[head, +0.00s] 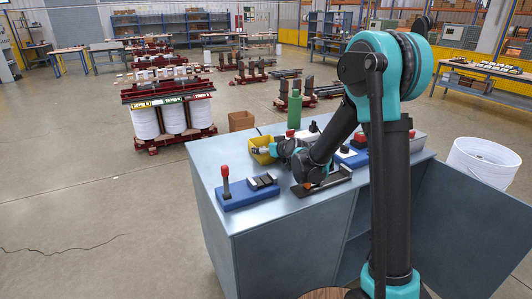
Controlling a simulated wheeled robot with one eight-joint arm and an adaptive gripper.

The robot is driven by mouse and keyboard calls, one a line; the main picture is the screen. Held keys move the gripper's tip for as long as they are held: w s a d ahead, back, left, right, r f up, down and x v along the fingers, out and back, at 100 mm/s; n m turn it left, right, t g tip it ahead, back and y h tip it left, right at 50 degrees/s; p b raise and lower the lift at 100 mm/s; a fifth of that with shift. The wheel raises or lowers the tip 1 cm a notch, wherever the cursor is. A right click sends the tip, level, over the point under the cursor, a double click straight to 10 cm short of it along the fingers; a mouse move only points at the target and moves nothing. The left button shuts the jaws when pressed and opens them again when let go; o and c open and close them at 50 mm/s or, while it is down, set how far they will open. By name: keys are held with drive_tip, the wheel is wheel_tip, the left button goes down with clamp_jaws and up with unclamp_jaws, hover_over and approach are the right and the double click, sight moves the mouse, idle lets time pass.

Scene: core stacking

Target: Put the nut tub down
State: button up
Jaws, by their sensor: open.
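My gripper (275,149) is beside the tub's right side, low over the bench. It is open, but its fingers are small and partly hidden by my wrist. I cannot tell whether they touch the tub. The tub's contents are not clear.
A blue fixture with a red-topped post (248,190) stands at the front left of the bench. A black fixture (322,183) is below my arm. A green bottle (294,111) stands behind. Another blue-based fixture (350,157) is to the right.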

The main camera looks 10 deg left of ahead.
drive_tip(key=shift+w+a+f, duration=0.25)
drive_tip(key=shift+w, duration=0.15)
drive_tip(key=c, duration=1)
drive_tip(key=shift+r, duration=0.15)
